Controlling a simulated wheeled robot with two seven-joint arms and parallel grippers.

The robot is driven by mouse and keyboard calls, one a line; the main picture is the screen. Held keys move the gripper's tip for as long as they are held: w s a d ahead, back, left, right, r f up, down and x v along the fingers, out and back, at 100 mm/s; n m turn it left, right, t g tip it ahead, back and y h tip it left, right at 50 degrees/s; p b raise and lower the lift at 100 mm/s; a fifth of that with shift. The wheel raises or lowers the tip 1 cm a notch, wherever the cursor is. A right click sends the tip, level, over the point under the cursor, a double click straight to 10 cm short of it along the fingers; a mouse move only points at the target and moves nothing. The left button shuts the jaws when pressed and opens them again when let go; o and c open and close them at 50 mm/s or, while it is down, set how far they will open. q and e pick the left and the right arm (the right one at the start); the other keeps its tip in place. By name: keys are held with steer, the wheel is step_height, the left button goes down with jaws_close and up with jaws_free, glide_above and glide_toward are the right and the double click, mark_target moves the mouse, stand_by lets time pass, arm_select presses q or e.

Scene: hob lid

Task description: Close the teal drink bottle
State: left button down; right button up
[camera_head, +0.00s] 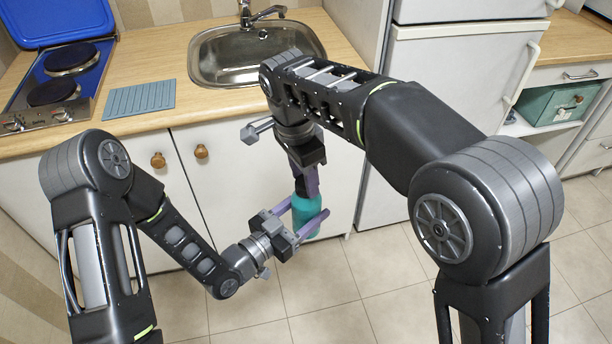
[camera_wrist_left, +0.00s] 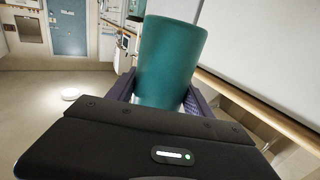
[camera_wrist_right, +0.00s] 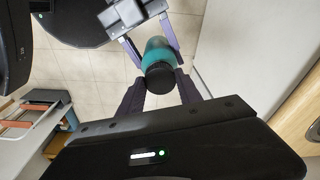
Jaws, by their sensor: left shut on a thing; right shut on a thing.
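The teal drink bottle (camera_head: 301,222) is held in the air in front of the lower cupboards, roughly upright. My left gripper (camera_head: 306,212) is shut around its body from the side; the bottle's teal wall (camera_wrist_left: 170,60) fills the middle of the left wrist view. My right gripper (camera_head: 308,190) points down from above at the bottle's top. In the right wrist view, the black lid (camera_wrist_right: 160,78) sits between my right fingertips (camera_wrist_right: 161,88), in line with the teal bottle (camera_wrist_right: 159,53). Whether the lid touches the bottle's neck or is seated, I cannot tell.
The worktop (camera_head: 180,80) behind carries a sink (camera_head: 240,58), a teal ribbed mat (camera_head: 140,99) and a hob (camera_head: 60,80) with its blue lid (camera_head: 62,18) raised. A fridge (camera_head: 450,75) stands at right. The tiled floor (camera_head: 340,285) below the grippers is clear.

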steer(key=m, duration=0.5)
steer(key=shift+w+a+m+g, duration=0.1)
steer(key=shift+w+m+g, duration=0.05)
steer(key=shift+m+g, duration=0.15)
steer(key=m, duration=0.3)
steer(key=shift+m, duration=0.4)
steer(key=o, duration=1.8)
